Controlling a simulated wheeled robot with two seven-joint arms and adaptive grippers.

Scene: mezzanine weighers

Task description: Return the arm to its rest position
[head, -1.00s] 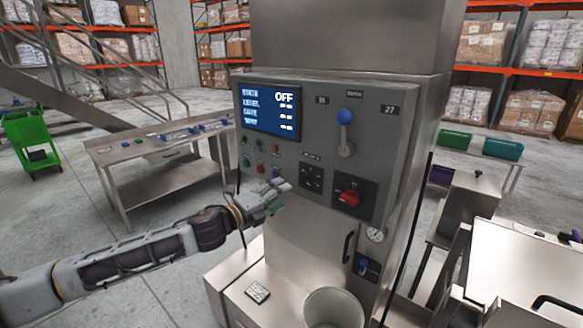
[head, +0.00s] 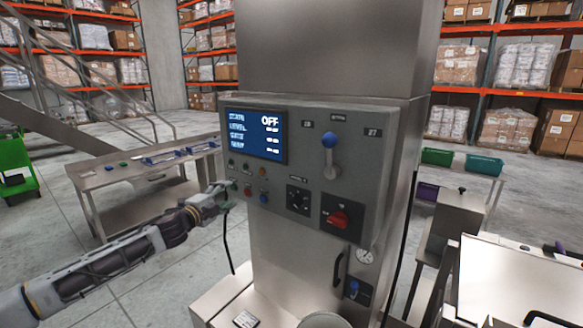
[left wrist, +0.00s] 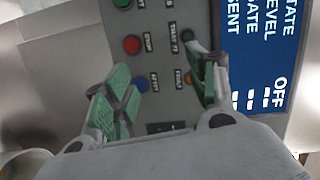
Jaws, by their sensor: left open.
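My left arm (head: 110,262) reaches in from the left. Its gripper (head: 222,193) is at the left edge of the grey control panel (head: 318,185), beside the small push buttons. In the left wrist view the gripper (left wrist: 162,92) is open, its two green-padded fingers apart with nothing between them. Behind them show the panel's red button (left wrist: 132,44), blue button (left wrist: 140,84) and a blue screen reading OFF (left wrist: 258,60). The screen also shows in the head view (head: 255,135). I cannot tell whether a fingertip touches the panel. My right gripper is not in view.
The panel also carries a blue-knobbed lever (head: 331,142) and a red rotary switch (head: 340,218). A pressure gauge (head: 364,256) is below. A metal table (head: 85,178) stands behind my arm at the left, and a green cart (head: 14,165) beyond. Floor between is open.

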